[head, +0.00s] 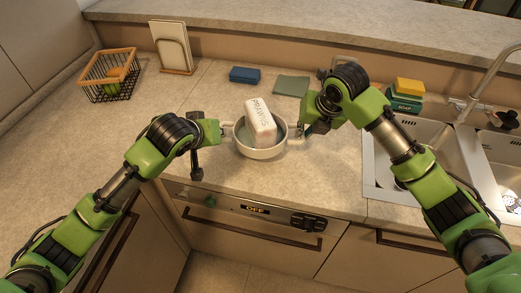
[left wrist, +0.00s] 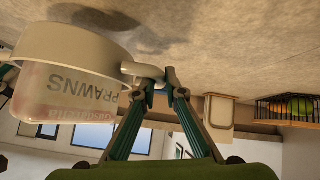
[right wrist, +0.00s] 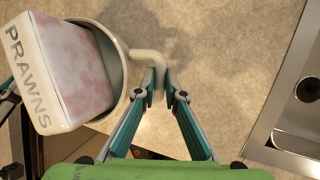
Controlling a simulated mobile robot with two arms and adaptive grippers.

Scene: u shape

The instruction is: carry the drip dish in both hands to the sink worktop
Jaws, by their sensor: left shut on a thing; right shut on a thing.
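The drip dish (head: 262,152) is a round cream bowl with a handle on each side, held over the worktop left of the sink. A pack marked PRAWNS (head: 260,122) sits tilted inside it and sticks up above the rim. My left gripper (head: 223,130) is shut on the left handle, which also shows in the left wrist view (left wrist: 140,70). My right gripper (head: 301,129) is shut on the right handle, seen in the right wrist view (right wrist: 148,58). The dish's shadow falls apart from it in both wrist views, so it appears raised. The sink worktop (head: 365,205) is at right.
A steel double sink (head: 425,150) with a tap (head: 487,85) is at right. A yellow sponge (head: 410,86) on a green box (head: 404,102), a blue sponge (head: 245,75) and a grey-green cloth (head: 291,86) lie behind. A fruit basket (head: 108,80) stands back left.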

